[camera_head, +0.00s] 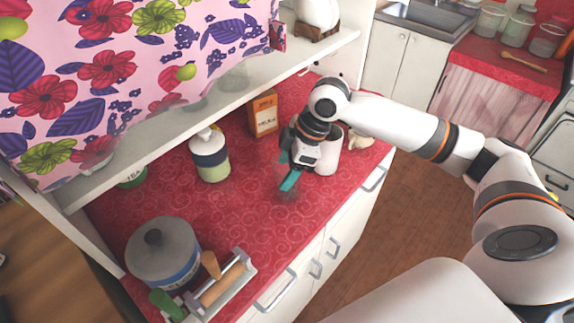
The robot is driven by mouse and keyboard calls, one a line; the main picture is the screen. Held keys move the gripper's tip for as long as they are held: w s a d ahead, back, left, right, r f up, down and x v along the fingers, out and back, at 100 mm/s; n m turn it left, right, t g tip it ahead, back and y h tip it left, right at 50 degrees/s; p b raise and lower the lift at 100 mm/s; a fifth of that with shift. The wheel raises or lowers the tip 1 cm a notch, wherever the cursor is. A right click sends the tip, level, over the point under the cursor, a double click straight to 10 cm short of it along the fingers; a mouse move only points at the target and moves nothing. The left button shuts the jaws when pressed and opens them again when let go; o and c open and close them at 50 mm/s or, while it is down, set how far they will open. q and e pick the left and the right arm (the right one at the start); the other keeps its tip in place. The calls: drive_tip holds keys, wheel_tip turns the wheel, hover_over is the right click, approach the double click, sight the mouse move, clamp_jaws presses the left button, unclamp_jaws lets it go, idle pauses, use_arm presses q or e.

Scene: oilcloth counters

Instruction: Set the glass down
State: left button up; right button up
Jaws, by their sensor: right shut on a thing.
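My right gripper (286,170), with teal fingertips, is over the red counter near its front edge. It is shut on the glass (288,192), a see-through, faintly dark shape that is hard to make out against the red cloth. The glass is at or just above the counter (237,205); I cannot tell whether its base touches. My left gripper is not in view.
A white canister (329,155) stands right behind the gripper. A grey-lidded pot (160,245) and a tray with a rolling pin (222,284) are at lower left. A shelf (180,118) overhangs the back.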

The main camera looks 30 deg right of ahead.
drive_tip(key=shift+f, duration=0.2)
drive_tip(key=o, duration=1.1)
drive_tip(key=shift+o, duration=0.2)
